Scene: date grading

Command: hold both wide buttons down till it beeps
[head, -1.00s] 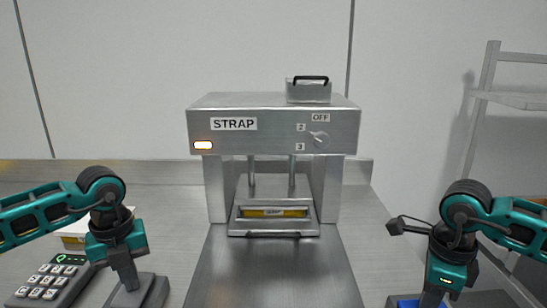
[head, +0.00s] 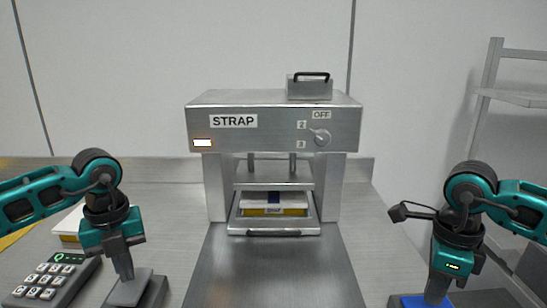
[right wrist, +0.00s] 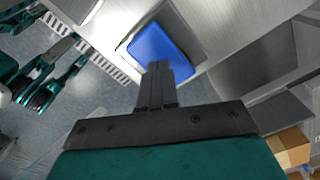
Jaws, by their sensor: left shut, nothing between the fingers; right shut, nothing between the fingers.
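The strapping press (head: 270,127), marked STRAP, stands at centre. Its plate (head: 272,185) is raised over a tray (head: 275,228) holding a white and yellow box (head: 274,209) with a dark blue band. Its lamp (head: 202,143) is lit white. My left gripper (head: 126,279) is shut and empty at the grey wide button (head: 118,292). My right gripper (head: 434,299) is shut and empty at the blue wide button (head: 412,301), which also shows in the right wrist view (right wrist: 163,45). I cannot tell whether either fingertip touches its button.
A keypad (head: 48,281) lies at the left, before another white and yellow box (head: 70,226) partly hidden by my left arm. A knob (head: 322,138) is on the press front and a black-handled block (head: 309,88) on top. A rack (head: 486,110) stands at right.

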